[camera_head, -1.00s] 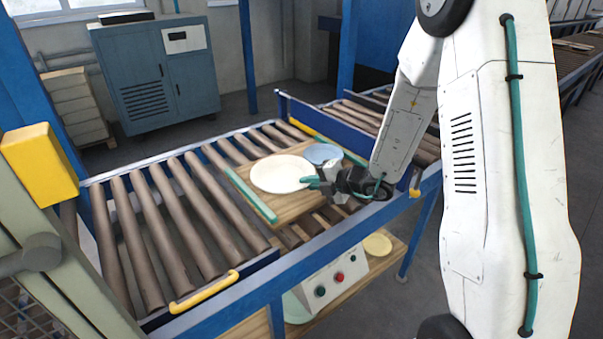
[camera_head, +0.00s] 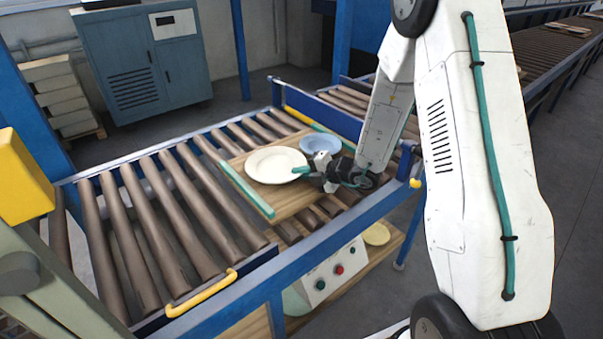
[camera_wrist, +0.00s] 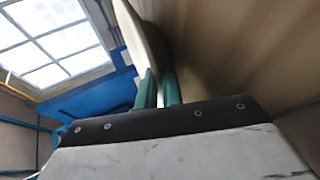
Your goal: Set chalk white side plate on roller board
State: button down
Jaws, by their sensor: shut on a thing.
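The chalk white side plate (camera_head: 276,165) lies level over the left half of the wooden roller board (camera_head: 298,198), which has green edge strips and sits on the rollers. A blue plate (camera_head: 320,144) is on the board behind it to the right. My gripper (camera_head: 304,171) is shut on the right rim of the white plate. In the wrist view the green fingers (camera_wrist: 158,88) pinch the plate's edge (camera_wrist: 145,40), with the board's wooden surface (camera_wrist: 235,50) close beside it. I cannot tell whether the plate touches the board.
The conveyor's brown rollers (camera_head: 150,220) are bare to the left of the board. A blue frame rail with a yellow handle (camera_head: 202,293) runs along the front. A yellow plate (camera_head: 377,234) lies on the lower shelf by a control box (camera_head: 335,272).

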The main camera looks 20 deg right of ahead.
jog(key=c, duration=1.8)
grip_release()
jog(key=shift+f, duration=0.1)
